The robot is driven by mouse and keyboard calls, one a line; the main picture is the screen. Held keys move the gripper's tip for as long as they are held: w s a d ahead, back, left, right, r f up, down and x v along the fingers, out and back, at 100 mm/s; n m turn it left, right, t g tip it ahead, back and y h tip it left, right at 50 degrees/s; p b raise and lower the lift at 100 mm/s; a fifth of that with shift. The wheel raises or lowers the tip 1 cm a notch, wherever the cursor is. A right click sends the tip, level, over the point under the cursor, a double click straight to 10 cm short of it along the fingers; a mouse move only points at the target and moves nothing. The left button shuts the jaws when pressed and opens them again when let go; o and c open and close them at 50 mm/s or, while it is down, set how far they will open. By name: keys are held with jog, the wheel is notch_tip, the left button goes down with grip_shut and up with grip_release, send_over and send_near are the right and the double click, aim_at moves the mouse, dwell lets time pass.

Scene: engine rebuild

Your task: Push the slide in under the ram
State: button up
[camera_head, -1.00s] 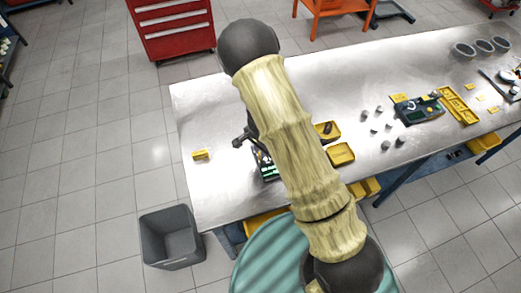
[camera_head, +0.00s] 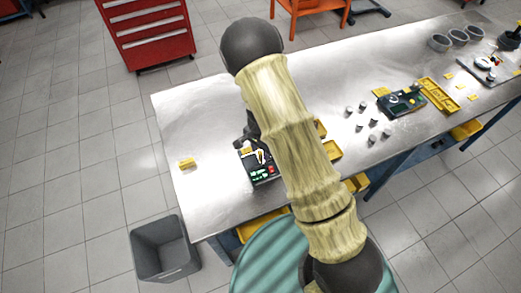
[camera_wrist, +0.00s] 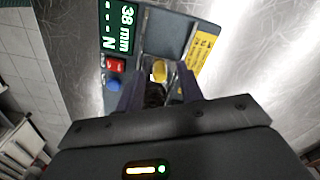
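A small dark press unit (camera_head: 262,171) with a lit green display stands near the left end of the bench, partly behind my arm. In the wrist view the press unit (camera_wrist: 172,32) fills the top middle, with a "38 mm" readout, a red button and a blue button. A yellow rounded piece (camera_wrist: 159,70) shows in its recess, with dark and metallic parts below it. I cannot tell slide from ram here. My gripper (camera_wrist: 162,88) is over the unit, its two fingers apart on either side of the recess. In the head view its fingertips are hidden.
The steel bench (camera_head: 195,120) is bare at its left end except for a small yellow block (camera_head: 187,163). Yellow trays (camera_head: 332,150), several grey cylinders and a dark fixture (camera_head: 402,103) lie right of my arm. A grey bin (camera_head: 163,247) stands on the floor.

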aim_at(260, 152)
notch_tip(260, 152, up, 17)
jog(key=b, duration=0.2)
jog(key=shift+r, duration=0.2)
dwell(0.5)
jog(key=shift+s+d, duration=0.1)
jog(key=shift+d, duration=0.1)
jog(key=c, duration=0.6)
jog(key=s+d+n, duration=0.1)
jog(key=d, duration=0.1)
jog(key=s+d+r+n, duration=0.1)
jog(key=s+d, duration=0.1)
jog(key=s+d+n, duration=0.1)
jog(key=s+d, duration=0.1)
jog(key=shift+d+r+t+b, duration=0.25)
jog(key=shift+d+t+b, duration=0.05)
jog(key=shift+b, duration=0.1)
grip_shut()
jog(key=s+d+r+n+t, duration=0.1)
jog(key=s+d+n+t, duration=0.1)
jog(key=s+d+n, duration=0.3)
jog(key=shift+s+d+r+b, duration=0.2)
jog(key=shift+s+r+b, duration=0.1)
jog(key=shift+s, duration=1.25)
